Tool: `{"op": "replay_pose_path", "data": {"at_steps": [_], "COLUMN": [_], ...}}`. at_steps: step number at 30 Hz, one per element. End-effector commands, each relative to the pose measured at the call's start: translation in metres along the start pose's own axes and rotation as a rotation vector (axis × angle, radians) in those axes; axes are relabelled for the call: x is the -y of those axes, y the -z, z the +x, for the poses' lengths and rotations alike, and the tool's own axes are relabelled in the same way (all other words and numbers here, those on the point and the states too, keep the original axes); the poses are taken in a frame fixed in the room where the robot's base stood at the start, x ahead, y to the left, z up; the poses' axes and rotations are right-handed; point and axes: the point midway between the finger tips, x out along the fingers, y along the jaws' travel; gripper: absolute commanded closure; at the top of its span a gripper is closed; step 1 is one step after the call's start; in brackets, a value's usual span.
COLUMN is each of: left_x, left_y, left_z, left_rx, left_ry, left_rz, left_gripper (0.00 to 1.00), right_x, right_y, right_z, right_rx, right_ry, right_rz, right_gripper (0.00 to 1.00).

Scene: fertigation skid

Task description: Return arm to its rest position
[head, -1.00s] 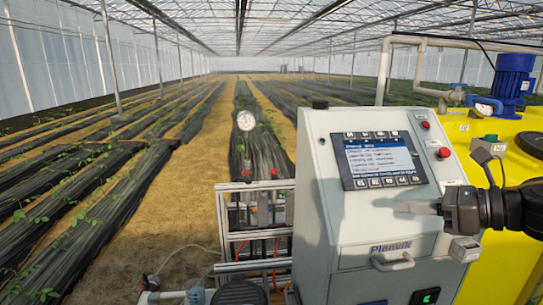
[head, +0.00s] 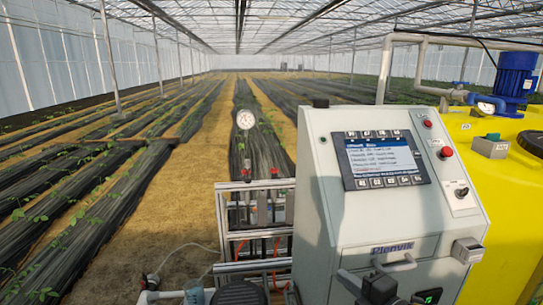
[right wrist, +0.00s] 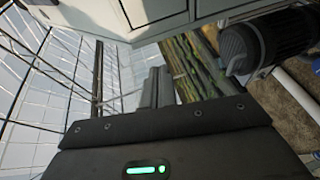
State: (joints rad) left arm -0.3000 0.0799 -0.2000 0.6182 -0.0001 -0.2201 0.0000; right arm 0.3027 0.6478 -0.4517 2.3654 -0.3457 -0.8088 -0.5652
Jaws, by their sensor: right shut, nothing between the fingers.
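My right gripper (head: 348,280) is at the bottom of the head view, low in front of the grey control cabinet (head: 330,190). It is shut and empty, below the cabinet's bar handle (head: 393,263); whether it touches the cabinet front cannot be told. In the right wrist view, its grey fingers (right wrist: 152,86) lie together, with the cabinet's underside or front (right wrist: 160,12) along the top edge. My left gripper is in neither view.
The cabinet has a lit screen (head: 381,158), a red button (head: 446,152) and a black switch (head: 461,192). A dark motor (right wrist: 262,45) shows beside the cabinet. A yellow tank (head: 510,230) stands right. Open crop rows lie left.

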Motion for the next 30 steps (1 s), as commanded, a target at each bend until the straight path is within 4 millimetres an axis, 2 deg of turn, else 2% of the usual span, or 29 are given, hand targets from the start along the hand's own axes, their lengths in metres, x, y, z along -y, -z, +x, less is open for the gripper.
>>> {"op": "replay_pose_path", "data": {"at_steps": [1,5,6,9,12,15,22,30], "left_x": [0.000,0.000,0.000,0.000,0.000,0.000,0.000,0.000], "left_y": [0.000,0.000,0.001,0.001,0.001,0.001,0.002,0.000], "left_z": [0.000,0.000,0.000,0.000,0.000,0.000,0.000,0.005], "left_rx": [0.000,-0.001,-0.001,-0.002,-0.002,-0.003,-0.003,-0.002], "left_ry": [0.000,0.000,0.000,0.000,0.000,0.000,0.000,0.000], "left_rz": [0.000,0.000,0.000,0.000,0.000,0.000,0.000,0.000], "left_gripper": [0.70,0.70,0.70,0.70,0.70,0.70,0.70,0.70], "right_x": [0.031,0.110,0.135,0.191,0.231,0.261,0.310,0.401], "right_y": [0.001,-0.006,-0.006,-0.001,0.007,0.018,0.048,0.035], "right_z": [-0.007,-0.040,-0.055,-0.094,-0.130,-0.163,-0.234,-0.200], "right_rx": [0.064,0.288,0.366,0.552,0.708,0.845,1.130,1.145], "right_ry": [0.053,0.194,0.240,0.344,0.423,0.486,0.603,0.636], "right_rz": [0.172,0.598,0.721,0.981,1.165,1.307,1.549,1.535], "right_gripper": [1.00,1.00,1.00,1.00,1.00,1.00,1.00,1.00]}}
